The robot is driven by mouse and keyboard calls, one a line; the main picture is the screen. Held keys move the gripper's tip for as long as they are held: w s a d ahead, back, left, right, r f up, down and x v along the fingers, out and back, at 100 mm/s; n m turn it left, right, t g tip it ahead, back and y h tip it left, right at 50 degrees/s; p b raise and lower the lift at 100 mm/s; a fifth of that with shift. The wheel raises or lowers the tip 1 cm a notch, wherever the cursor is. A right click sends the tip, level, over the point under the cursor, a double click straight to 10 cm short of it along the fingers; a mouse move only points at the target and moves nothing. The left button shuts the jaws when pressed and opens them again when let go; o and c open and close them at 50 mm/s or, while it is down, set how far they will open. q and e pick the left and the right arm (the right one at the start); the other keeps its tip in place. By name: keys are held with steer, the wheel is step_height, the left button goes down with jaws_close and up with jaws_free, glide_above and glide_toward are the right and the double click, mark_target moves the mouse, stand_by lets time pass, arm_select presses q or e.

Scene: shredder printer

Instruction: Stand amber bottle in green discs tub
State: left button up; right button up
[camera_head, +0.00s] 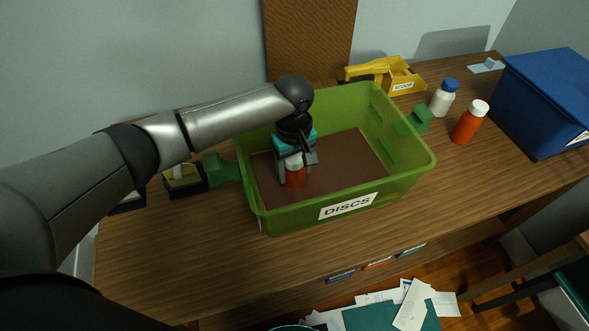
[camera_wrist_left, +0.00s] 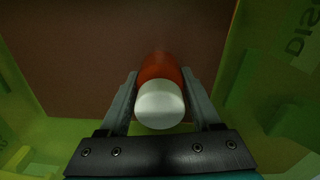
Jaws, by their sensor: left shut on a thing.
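The amber bottle (camera_head: 295,179) is orange-red with a white cap, and it is inside the green tub labelled DISCS (camera_head: 408,174), toward the tub's left side. My left gripper (camera_head: 295,172) reaches down into the tub and is shut on the bottle. In the left wrist view the bottle (camera_wrist_left: 160,96) sits between the two fingers, cap toward the camera, over the brown tub floor. It looks upright. I cannot tell whether its base touches the floor. My right gripper is not in view.
Another orange bottle with a white cap (camera_head: 465,126) and a white bottle with a blue cap (camera_head: 441,101) stand right of the tub. A yellow scoop (camera_head: 381,73) lies behind it. A blue bin (camera_head: 545,97) is at the far right. The wooden desk front is clear.

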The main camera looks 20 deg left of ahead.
arm_select(q)
steer(key=o, duration=1.5)
